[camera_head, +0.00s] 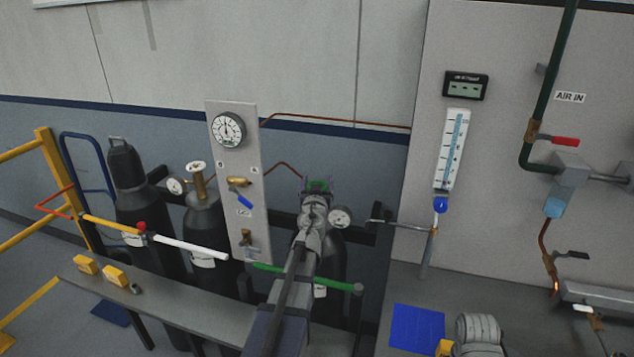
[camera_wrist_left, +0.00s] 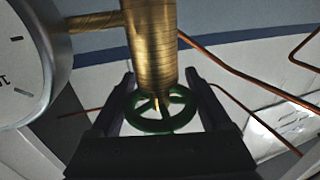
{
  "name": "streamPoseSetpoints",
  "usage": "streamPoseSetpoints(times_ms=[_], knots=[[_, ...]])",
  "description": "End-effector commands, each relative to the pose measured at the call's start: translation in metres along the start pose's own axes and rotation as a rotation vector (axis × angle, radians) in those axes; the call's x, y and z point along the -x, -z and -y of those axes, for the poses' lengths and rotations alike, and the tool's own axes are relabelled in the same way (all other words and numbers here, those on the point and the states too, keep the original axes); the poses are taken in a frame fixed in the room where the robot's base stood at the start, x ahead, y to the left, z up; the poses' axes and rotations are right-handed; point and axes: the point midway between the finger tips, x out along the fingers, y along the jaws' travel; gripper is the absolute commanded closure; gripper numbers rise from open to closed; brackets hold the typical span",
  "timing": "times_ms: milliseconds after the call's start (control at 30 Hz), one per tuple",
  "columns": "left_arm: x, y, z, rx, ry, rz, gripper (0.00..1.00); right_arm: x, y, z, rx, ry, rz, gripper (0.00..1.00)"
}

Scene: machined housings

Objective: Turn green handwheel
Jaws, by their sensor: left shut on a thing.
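The green handwheel (camera_head: 318,181) sits on top of the right-hand dark gas cylinder (camera_head: 333,262), mostly covered by my left gripper (camera_head: 317,188) in the head view. In the left wrist view the handwheel (camera_wrist_left: 134,122) is a green spoked ring at the end of a brass valve stem (camera_wrist_left: 150,45). The two dark fingers of my left gripper (camera_wrist_left: 160,108) stand on either side of its rim and are shut on it. My right gripper is in neither view.
A round gauge (camera_head: 340,217) sits close beside the valve, also large in the left wrist view (camera_wrist_left: 25,65). A panel (camera_head: 237,170) with dial and levers stands to the left. A second cylinder (camera_head: 207,235) has a pale handwheel (camera_head: 196,167).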

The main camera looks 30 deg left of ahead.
Motion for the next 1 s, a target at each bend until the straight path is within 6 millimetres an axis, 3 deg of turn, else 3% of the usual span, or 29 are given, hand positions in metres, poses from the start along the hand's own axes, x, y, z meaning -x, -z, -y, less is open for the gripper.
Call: streamPoseSetpoints(times_ms=[167, 200, 333, 733, 1000], knots=[[0.0, 0.0, -0.001, 0.0, -0.001, 0.0, 0.75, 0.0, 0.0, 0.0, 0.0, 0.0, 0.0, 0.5], [0.0, 0.0, -0.001, 0.0, -0.001, 0.0, 0.16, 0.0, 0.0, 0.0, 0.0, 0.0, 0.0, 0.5], [0.0, 0.0, -0.001, 0.0, -0.001, 0.0, 0.01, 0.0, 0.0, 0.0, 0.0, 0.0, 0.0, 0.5], [0.007, 0.0, 0.0, 0.0, 0.001, 0.0, 0.0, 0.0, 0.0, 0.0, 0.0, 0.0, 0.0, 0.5], [0.045, 0.0, 0.0, 0.0, 0.001, 0.0, 0.0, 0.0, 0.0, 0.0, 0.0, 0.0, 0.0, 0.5]])
